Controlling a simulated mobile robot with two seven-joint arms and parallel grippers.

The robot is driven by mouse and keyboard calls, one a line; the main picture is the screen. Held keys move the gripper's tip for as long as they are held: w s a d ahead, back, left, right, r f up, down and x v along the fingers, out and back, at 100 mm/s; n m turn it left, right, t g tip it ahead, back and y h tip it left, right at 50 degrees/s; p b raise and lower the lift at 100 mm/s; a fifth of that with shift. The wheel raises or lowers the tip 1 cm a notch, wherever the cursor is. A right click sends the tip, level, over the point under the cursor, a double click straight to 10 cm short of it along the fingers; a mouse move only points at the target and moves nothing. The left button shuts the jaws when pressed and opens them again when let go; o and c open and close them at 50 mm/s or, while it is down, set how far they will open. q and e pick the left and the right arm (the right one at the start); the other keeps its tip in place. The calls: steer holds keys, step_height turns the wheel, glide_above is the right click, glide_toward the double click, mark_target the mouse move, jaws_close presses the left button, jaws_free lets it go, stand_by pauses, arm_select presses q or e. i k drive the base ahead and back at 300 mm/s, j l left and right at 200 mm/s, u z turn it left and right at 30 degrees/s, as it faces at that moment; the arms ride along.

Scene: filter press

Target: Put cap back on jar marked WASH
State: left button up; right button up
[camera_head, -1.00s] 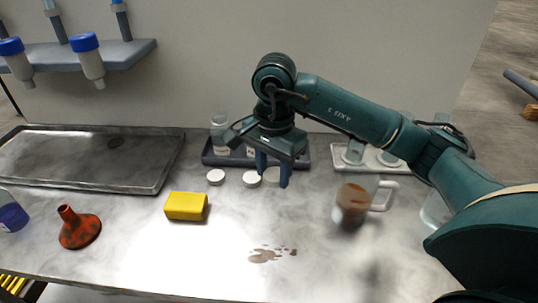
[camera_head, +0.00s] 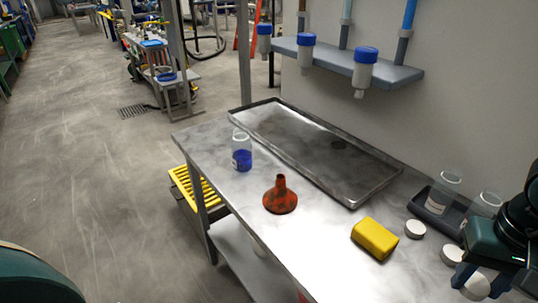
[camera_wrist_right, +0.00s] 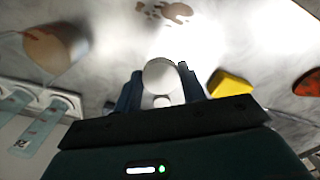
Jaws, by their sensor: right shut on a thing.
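My right gripper (camera_head: 481,282) is at the lower right of the head view, low over the table. It is shut on a white round cap (camera_head: 476,288), which also shows between the fingers in the wrist view (camera_wrist_right: 160,74). Two other white caps, one farther left (camera_head: 415,229) and one nearer the gripper (camera_head: 452,254), lie on the table. My left gripper is out of view.
A yellow sponge (camera_head: 374,238), an orange-red funnel (camera_head: 280,196) and a jar with blue contents (camera_head: 242,155) stand on the metal table. A large shallow metal tray (camera_head: 300,158) lies behind. A shelf (camera_head: 390,72) holds blue-capped bottles.

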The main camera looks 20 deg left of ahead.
mark_target(241, 145)
steer(key=j+z, duration=0.25)
steer(key=j, duration=0.8)
steer(key=k+j+z, duration=0.2)
steer(key=j, duration=0.9)
steer(key=i, duration=0.1)
